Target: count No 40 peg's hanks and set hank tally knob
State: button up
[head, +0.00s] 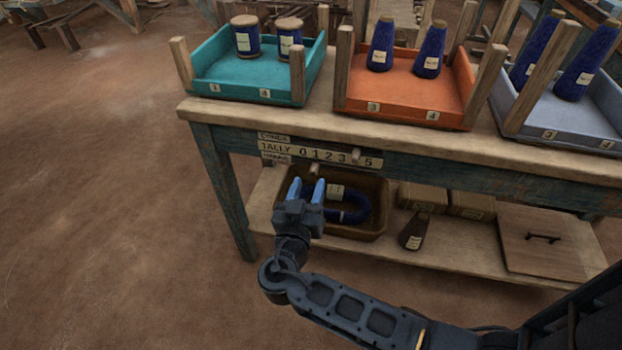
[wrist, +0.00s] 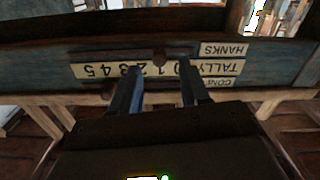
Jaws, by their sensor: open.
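The tally strip (head: 330,154) on the bench's front rail has CONES and HANKS labels at its left, above and below TALLY. A wooden knob (head: 313,169) sits on the hanks side near the 1; its exact digit is unclear. Another knob (head: 356,157) covers the 4. My gripper (head: 307,184) is open, its blue fingers just below the hanks knob. In the wrist view the strip (wrist: 105,70) is inverted, and the hanks knob (wrist: 158,59) shows between my fingertips (wrist: 160,64), apart from them. No peg marked No 40 is identifiable.
A brown tub (head: 372,232) on the lower shelf holds a tagged blue hank (head: 358,207).

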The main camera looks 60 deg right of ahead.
jog(key=shift+v, duration=1.95)
jog(key=s+a+f+n+t+y+p, duration=0.2)
jog(key=s+a+n+y, duration=0.1)
jog(key=s+n+y, duration=0.3)
jog(key=s+a+f+n+t+y+p, duration=0.1)
jog(key=s+a+f+n+y+p, duration=0.2)
jog(key=s+y, duration=0.45)
jog(key=s+a+r+n+t+y+p, duration=0.1)
jog(key=s+a+r+t, duration=0.1)
jog(key=r, duration=0.7)
jog(key=s+a+r+n+t+y+p, duration=0.1)
jog(key=s+a+r+t, duration=0.1)
jog(key=s+r, duration=0.3)
jog(key=s+a+r+n+t+y+p, duration=0.1)
jog(key=s+a+r, duration=0.3)
jog(key=r, duration=0.9)
jog(key=shift+r+t+p, duration=0.4)
jog(key=shift+p, duration=0.1)
jog(key=shift+s+d+y, duration=0.1)
jog(key=shift+s+y, duration=0.05)
jog(key=shift+y, duration=0.1)
